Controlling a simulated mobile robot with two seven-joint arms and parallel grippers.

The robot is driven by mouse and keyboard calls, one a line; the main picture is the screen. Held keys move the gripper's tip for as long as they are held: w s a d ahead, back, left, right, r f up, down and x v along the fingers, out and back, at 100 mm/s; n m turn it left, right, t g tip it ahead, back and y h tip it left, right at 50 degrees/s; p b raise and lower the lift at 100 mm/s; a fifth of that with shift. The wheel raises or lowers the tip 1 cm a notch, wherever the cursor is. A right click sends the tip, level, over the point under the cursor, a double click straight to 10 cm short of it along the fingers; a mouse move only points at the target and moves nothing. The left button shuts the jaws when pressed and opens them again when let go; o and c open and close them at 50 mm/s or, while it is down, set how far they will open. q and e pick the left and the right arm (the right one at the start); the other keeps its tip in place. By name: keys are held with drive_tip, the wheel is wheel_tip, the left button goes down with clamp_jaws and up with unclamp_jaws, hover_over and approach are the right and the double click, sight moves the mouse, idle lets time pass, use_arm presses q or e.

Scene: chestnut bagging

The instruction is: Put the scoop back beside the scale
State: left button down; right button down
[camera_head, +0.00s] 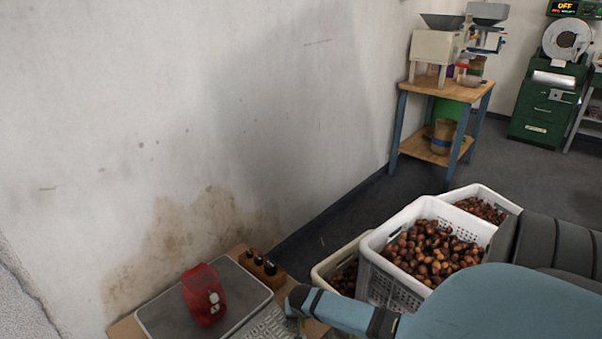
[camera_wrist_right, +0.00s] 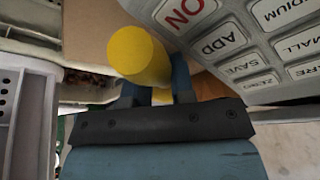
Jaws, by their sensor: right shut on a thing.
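The scale (camera_head: 158,316) stands at the bottom left of the head view, with a grey platform and a keypad. A red bag (camera_head: 204,296) sits on its platform. My right gripper (camera_head: 297,303) is at the scale's right side, by the keypad. In the right wrist view, the gripper (camera_wrist_right: 157,94) is shut on a yellow round-ended piece, apparently the scoop's handle (camera_wrist_right: 137,54). The rest of the scoop is hidden. The scale's keypad (camera_wrist_right: 225,40) is close beside the fingers. I cannot tell whether the scoop touches the table. My left gripper is not in view.
A wooden block with dark weights (camera_head: 262,267) stands right of the platform. White crates of chestnuts (camera_head: 384,284) and a beige bin (camera_head: 322,280) stand right of the table. The wall is close behind. A bare strip of wooden table (camera_wrist_right: 90,32) shows beside the keypad.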

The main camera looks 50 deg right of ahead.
drive_tip(key=shift+f, duration=0.15)
drive_tip(key=c, duration=1.2)
unclamp_jaws()
drive_tip(key=shift+c, duration=0.2)
